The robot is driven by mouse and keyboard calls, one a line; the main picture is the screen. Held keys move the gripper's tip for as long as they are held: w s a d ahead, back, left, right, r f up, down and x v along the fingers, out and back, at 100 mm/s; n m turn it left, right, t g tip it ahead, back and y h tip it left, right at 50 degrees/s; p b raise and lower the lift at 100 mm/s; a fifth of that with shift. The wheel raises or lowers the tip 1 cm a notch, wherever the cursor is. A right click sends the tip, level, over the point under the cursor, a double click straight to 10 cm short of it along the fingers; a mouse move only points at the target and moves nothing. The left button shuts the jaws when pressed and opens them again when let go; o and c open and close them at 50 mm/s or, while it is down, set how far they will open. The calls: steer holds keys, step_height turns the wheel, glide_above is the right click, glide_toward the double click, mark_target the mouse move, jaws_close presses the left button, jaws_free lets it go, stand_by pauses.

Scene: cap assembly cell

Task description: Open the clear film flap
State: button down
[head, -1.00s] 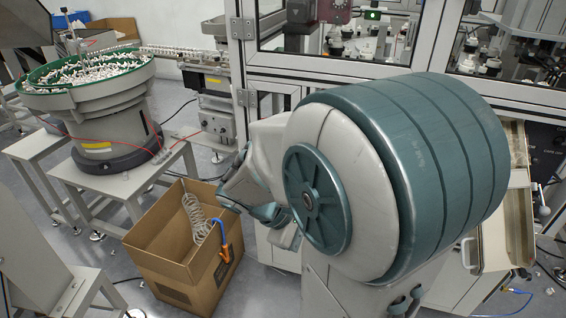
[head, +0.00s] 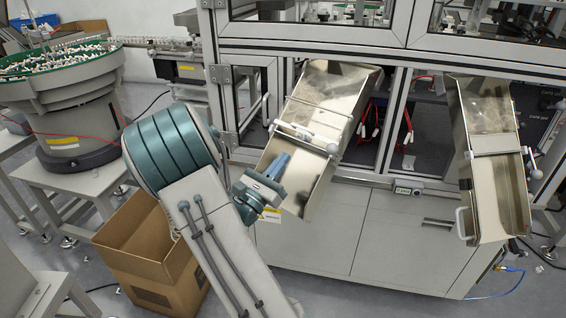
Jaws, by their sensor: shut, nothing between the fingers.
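A steep metal chute (head: 318,186) comes out of the machine front in the middle of the head view. A thin rod crosses its upper part, and a bar with white round knobs (head: 333,148) crosses below it. I cannot clearly make out a clear film flap there; its material is too transparent at this size. My gripper (head: 279,163) is at the chute's lower left side, just below the bar, pointing up toward it. It is shut and empty. Its fingertips are small, and I cannot tell whether they touch the chute.
A second metal chute (head: 501,201) with a similar bar stands at the right. Machine frame posts and a windowed door surround the left chute. A cardboard box (head: 157,243) stands at the lower left beside my arm, with a bowl feeder (head: 66,93) behind it. Floor shows at lower right.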

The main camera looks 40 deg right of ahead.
glide_toward(310, 120)
steer(key=shift+s+d+r, duration=0.1)
steer(key=shift+d+r, duration=0.2)
steer(key=shift+d, duration=0.3)
steer(key=shift+s+d+r, duration=0.1)
steer(key=shift+d+r, duration=0.2)
steer(key=shift+d, duration=0.35)
